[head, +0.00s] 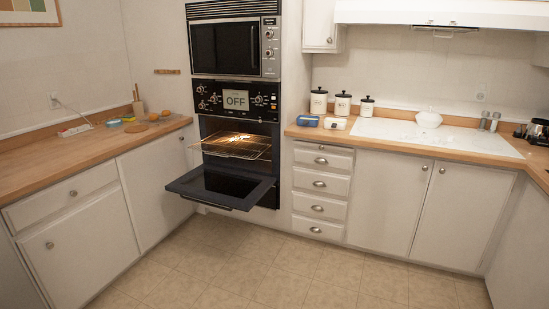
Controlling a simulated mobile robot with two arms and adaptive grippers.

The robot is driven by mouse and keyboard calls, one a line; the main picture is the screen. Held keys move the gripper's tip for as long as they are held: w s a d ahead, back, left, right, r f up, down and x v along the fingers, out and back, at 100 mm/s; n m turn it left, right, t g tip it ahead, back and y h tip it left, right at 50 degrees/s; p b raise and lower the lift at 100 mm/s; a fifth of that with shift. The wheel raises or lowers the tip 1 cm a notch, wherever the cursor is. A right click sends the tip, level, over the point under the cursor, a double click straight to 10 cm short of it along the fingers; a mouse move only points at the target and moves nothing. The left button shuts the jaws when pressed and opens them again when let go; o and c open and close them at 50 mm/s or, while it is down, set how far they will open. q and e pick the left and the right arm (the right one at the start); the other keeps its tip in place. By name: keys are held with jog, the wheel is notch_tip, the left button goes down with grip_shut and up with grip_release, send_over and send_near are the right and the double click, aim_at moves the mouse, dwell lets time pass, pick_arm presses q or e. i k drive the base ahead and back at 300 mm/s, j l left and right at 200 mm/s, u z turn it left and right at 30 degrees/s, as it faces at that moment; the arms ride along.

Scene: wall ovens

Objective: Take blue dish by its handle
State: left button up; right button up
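A small blue dish-like thing (307,121) sits on the right counter, at its left end close to the oven column. It is too small to make out a handle. A small teal thing (114,123) lies on the left counter; I cannot tell what it is. Neither of my grippers is in view.
The lower wall oven stands open, its door (222,187) folded down into the room and a rack (236,146) pulled out above it. A white-and-yellow container (335,123) and several canisters (343,103) stand near the blue thing. The floor (240,260) in front is clear.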

aim_at(307, 121)
jog(key=i, duration=2.3)
